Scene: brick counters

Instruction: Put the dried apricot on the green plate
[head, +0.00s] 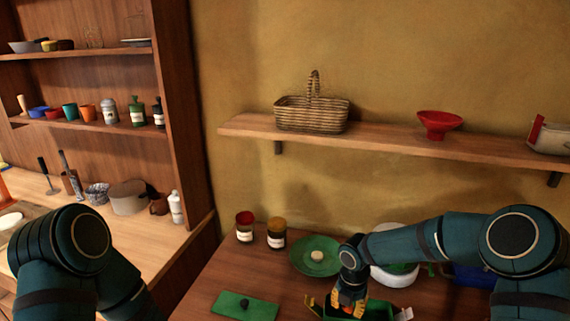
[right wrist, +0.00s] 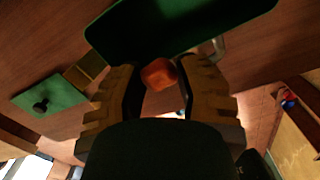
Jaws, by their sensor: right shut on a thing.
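The dried apricot is a small orange lump (right wrist: 158,73) between the fingertips of my right gripper (right wrist: 162,80), which is shut on it. In the head view my right gripper (head: 346,297) is at the bottom, over the near edge of a green tray (head: 376,311). The green plate (head: 300,263) lies behind it and to the left, with a pale round piece (head: 317,256) on it. My left arm shows at the left, but its gripper is out of view.
A green board (head: 262,308) with a dark small thing (head: 245,304) lies left of my right gripper. Two jars (head: 245,227) (head: 276,234) stand left of the plate. A white bowl (head: 385,275) is partly hidden behind my right arm. Bare wood lies between board and plate.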

